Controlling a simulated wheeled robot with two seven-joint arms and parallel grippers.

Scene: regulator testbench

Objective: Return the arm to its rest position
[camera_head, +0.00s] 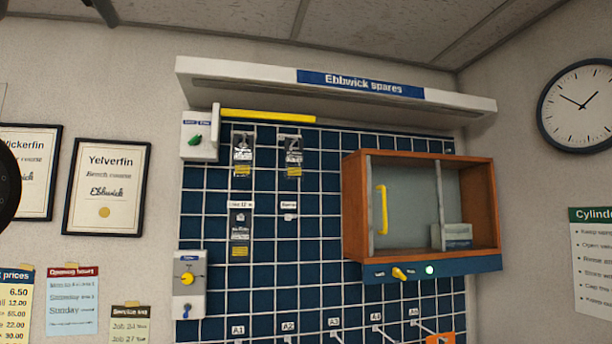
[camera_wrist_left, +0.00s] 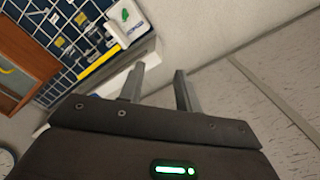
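My left gripper shows in the left wrist view (camera_wrist_left: 160,69). Its two grey fingers stand apart with nothing between them, in front of bare wall and ceiling. The blue gridded spares board lies beyond it at the upper left of that view, well clear of the fingers. In the head view only a dark rounded shape at the left edge may be part of my arm; no fingers show there. My right gripper is in neither view.
The blue gridded board (camera_head: 270,270) hangs under a white hood (camera_head: 240,78). A wooden cabinet (camera_head: 352,208) with a yellow-handled pane juts out at right. A yellow bar (camera_head: 268,116), a dial box (camera_head: 188,300) and hanging packets are mounted there. A clock (camera_head: 580,106) hangs right.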

